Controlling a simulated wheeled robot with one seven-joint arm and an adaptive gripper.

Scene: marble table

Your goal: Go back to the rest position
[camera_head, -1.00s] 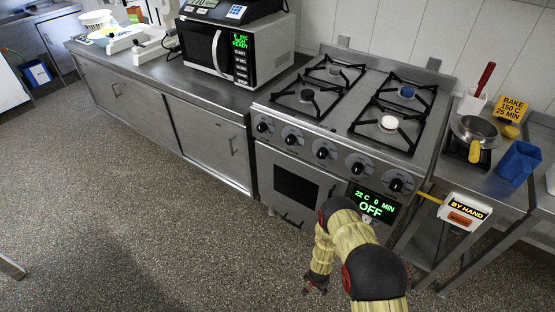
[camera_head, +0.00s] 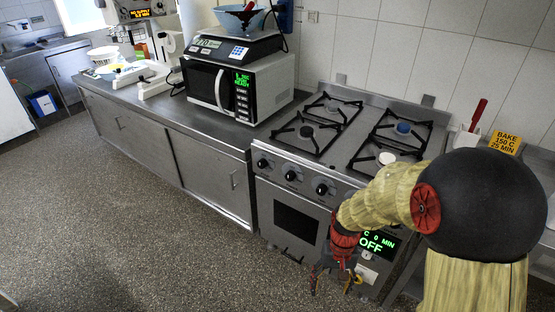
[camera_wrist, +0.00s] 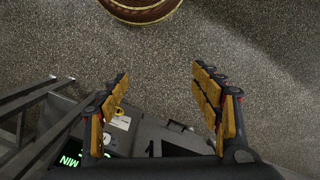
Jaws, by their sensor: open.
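My gripper (camera_head: 336,283) hangs in front of the oven (camera_head: 298,222), low over the floor. In the wrist view my gripper (camera_wrist: 160,85) is open, with its yellow-padded fingers spread apart and only floor between their tips. Nothing is held. My arm covers part of the oven front, its display and the area right of the stove in the head view.
A microwave (camera_head: 252,88) with a scale (camera_head: 236,45) and a blue bowl on top stands on the steel counter (camera_head: 222,128) left of the stove. A yellow bake sign (camera_head: 505,142) stands at the right. The floor (camera_head: 150,220) at the left is clear.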

